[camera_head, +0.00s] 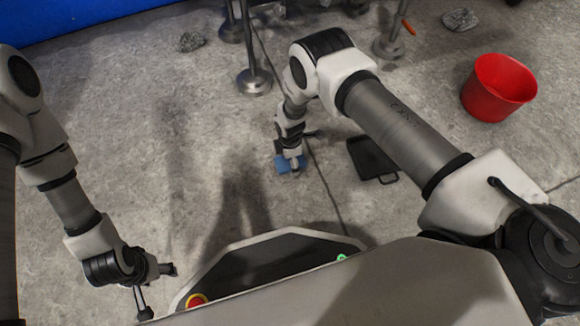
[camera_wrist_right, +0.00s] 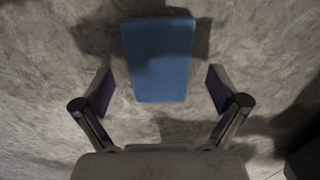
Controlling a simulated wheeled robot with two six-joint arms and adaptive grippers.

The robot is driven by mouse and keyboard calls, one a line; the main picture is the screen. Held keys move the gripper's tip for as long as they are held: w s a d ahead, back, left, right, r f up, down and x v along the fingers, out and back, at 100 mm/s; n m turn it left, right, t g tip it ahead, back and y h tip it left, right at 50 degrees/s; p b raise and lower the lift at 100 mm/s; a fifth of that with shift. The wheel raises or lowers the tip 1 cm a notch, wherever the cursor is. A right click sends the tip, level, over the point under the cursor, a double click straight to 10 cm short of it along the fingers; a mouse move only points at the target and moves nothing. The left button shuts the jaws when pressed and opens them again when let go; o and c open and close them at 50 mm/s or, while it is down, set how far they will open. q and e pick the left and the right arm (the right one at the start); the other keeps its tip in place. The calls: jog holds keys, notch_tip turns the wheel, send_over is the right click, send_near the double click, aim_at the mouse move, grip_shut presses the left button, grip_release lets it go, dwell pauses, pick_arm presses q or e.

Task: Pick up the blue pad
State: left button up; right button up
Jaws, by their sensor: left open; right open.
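The blue pad (camera_head: 283,164) lies on the grey floor in the head view, partly hidden under my right gripper (camera_head: 297,163). In the right wrist view the blue pad (camera_wrist_right: 158,60) is a flat rectangle, slightly ahead of and between the fingers. My right gripper (camera_wrist_right: 160,92) is open and empty, with one finger to each side of the pad and neither touching it as far as I can see. My left gripper (camera_head: 158,287) is open and empty at the lower left, far from the pad.
A black tray-like object with a handle (camera_head: 372,158) lies on the floor right of the pad. A red bucket (camera_head: 499,88) stands farther right. Metal posts (camera_head: 254,80) stand behind. Grey lumps (camera_head: 191,41) lie at the back. Floor left of the pad is clear.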

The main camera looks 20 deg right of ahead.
jog(key=shift+f, duration=0.25)
jog(key=shift+c, duration=0.7)
jog(key=c, duration=0.9)
jog(key=shift+r, duration=0.1)
